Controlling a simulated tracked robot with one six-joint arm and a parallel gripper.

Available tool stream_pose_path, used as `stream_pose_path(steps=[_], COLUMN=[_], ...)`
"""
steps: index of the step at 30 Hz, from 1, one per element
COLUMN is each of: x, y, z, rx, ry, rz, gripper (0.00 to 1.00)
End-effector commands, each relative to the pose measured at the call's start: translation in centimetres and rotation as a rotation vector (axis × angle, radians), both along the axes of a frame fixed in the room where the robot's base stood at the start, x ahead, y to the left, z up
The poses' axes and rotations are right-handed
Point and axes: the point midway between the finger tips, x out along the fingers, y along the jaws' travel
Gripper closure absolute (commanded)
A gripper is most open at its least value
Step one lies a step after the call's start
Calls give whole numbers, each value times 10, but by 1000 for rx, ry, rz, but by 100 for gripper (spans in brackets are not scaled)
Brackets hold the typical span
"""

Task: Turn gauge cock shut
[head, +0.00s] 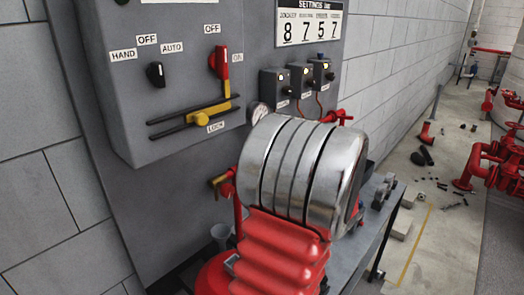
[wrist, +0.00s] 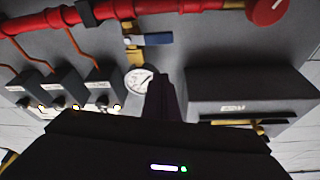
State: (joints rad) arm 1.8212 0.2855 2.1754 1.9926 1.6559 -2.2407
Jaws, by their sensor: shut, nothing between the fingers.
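In the wrist view, the gauge cock (wrist: 133,36) has a brass body below a red pipe (wrist: 100,14). Its blue lever (wrist: 153,40) points sideways to the right, roughly along the pipe. A round white pressure gauge (wrist: 139,80) sits just under the cock. My gripper (wrist: 162,82) shows as dark, shut fingers just right of the gauge, with the cock lever beyond their tips. I cannot tell whether the fingers touch anything. In the head view, the gauge (head: 259,112) peeks out behind my arm, which hides my gripper; I cannot make out the cock there.
Small switch boxes (wrist: 60,87) with copper tubes stand left of the gauge in the wrist view. A dark labelled box (wrist: 250,88) is at right, and a red round part (wrist: 268,10) at top right. In the head view, a control cabinet (head: 110,105) stands left.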

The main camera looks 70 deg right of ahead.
Motion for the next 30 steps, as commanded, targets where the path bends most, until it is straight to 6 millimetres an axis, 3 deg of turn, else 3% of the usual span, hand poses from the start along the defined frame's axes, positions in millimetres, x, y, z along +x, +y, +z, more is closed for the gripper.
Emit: stream_pose_path(steps=[13, 30], x=[-51, -56], y=[26, 29], z=[-21, -23], rx=[1, -1], ry=[0, 0], rz=[4, 7], gripper=[100, 100])
